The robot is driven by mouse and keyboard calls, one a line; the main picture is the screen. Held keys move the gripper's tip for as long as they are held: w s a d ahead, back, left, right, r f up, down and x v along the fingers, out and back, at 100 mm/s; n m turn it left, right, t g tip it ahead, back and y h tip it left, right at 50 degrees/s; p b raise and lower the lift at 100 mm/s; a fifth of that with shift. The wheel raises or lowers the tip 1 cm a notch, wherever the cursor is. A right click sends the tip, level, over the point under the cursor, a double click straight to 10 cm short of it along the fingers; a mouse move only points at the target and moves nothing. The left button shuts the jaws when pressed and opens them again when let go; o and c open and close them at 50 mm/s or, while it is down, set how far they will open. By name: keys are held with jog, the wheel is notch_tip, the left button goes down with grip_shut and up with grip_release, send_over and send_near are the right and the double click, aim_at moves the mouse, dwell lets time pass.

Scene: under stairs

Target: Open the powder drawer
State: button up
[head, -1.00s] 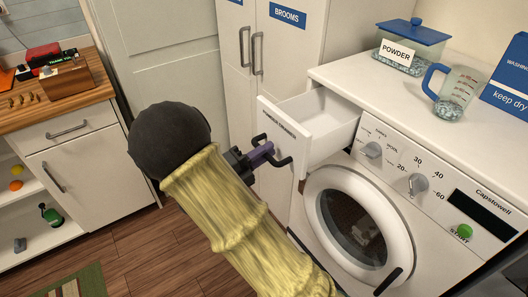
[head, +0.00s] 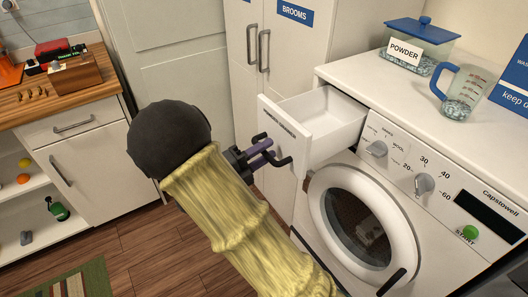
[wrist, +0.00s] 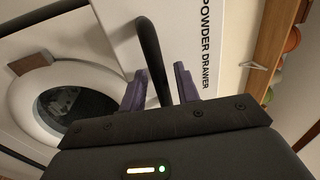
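The white powder drawer (head: 317,108) stands pulled out of the washing machine's upper left, its empty-looking inside showing. Its front panel (head: 285,132) carries a label that reads "POWDER DRAWER" in the wrist view (wrist: 205,45). A black bar handle (head: 287,160) is on the panel, and it also shows in the wrist view (wrist: 154,62). My gripper (head: 264,153) is at the handle. In the wrist view its two purple fingers (wrist: 160,88) stand apart, one on each side of the handle, with small gaps. The handle's lower end is hidden by my gripper body.
The washing machine (head: 400,185) has a closed round door (head: 362,222) below the drawer. A powder box (head: 418,48) and a measuring jug (head: 465,90) stand on its top. The brooms cupboard (head: 290,60) is behind the drawer. A wooden-topped cabinet (head: 95,150) stands at left.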

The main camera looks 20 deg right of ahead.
jog(key=b+v, duration=0.2)
jog(key=v, duration=1.5)
jog(key=shift+a, duration=0.2)
jog(key=shift+f, duration=0.2)
